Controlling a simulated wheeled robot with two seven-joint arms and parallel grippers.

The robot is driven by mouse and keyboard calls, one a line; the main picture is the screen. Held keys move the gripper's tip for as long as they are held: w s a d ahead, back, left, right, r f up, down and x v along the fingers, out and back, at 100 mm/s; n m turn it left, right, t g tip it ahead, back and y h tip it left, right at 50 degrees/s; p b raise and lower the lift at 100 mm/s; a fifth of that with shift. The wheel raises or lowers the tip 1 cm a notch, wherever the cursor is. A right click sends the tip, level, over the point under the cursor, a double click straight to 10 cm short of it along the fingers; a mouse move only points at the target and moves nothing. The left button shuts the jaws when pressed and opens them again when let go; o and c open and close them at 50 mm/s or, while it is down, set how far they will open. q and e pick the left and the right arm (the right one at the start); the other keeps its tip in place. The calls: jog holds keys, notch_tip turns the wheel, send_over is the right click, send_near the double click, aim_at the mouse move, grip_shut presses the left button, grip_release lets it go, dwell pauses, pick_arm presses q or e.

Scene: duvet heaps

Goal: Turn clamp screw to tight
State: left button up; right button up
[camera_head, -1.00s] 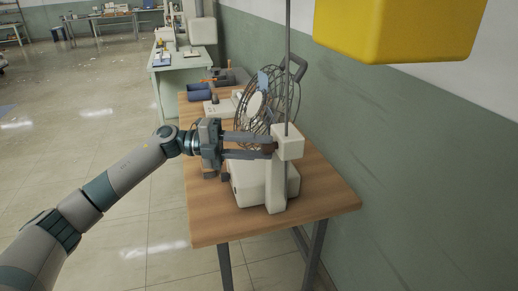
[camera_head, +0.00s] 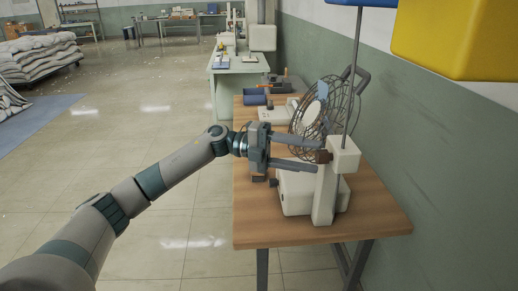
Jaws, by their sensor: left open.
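A small brown clamp screw (camera_head: 323,156) sticks out of the left side of a cream clamp block (camera_head: 344,155). The block sits around a thin upright rod above a cream machine base (camera_head: 298,193) on the wooden table. My left gripper (camera_head: 317,154) comes in from the left. It is open, with one finger above the screw and one below it. The screw sits between the fingertips, and I cannot tell whether either finger touches it. My right gripper is out of view.
A wire fan guard (camera_head: 312,112) stands just behind the rod. A yellow box shape (camera_head: 452,38) hangs near at the upper right. A green wall (camera_head: 440,160) runs along the right side. The wooden table's (camera_head: 375,215) front right is clear.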

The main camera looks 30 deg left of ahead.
pick_arm(q)
jog(key=shift+s+a+f, duration=0.15)
jog(key=shift+a, duration=0.6)
jog(key=s+a+b, duration=0.3)
jog(key=a+b, duration=0.1)
jog(key=a, duration=0.9)
jog(key=shift+a, duration=0.4)
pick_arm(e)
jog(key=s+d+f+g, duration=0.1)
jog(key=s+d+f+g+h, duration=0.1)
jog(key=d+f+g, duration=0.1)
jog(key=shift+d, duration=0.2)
